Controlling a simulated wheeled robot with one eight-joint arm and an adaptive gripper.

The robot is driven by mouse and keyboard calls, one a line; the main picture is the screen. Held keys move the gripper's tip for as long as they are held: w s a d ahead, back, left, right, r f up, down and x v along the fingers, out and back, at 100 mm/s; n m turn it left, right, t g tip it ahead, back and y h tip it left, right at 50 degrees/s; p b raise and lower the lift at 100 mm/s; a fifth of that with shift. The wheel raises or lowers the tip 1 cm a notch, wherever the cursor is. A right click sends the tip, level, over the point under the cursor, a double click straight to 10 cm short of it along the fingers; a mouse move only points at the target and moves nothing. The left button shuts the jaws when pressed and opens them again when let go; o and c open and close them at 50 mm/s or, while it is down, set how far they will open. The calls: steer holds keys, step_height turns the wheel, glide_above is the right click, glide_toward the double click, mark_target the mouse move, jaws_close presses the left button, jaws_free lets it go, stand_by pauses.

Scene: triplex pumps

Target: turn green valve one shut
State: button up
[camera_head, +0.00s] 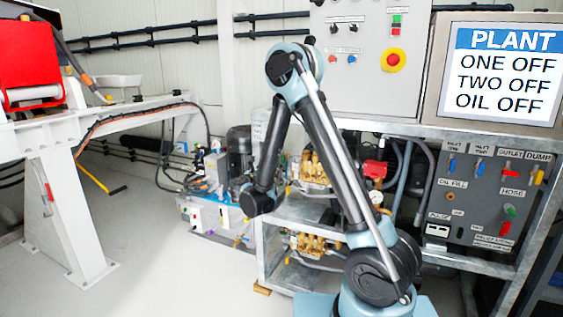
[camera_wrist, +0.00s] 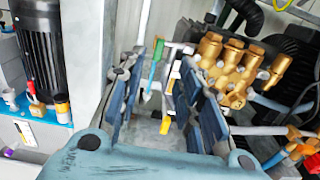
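In the wrist view, a green valve lever (camera_wrist: 156,58) stands between the tips of my gripper (camera_wrist: 163,68), nearer the left finger. The blue-padded fingers are spread wide apart, with open space between them. I cannot tell whether either finger touches the lever. A yellow lever (camera_wrist: 167,115) also shows between the fingers, below the green one. In the head view my arm reaches down beside the pump frame, and my gripper cannot be made out. The valve's number cannot be read.
Brass pump heads (camera_wrist: 235,65) sit right of my fingers in the wrist view, with a dark motor (camera_wrist: 53,50) at left. In the head view, the metal frame (camera_head: 390,128) carries a valve panel (camera_head: 470,215) and a screen (camera_head: 500,72) reading "ONE OFF, TWO OFF, OIL OFF".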

steer(key=x, duration=1.2)
jaws_close()
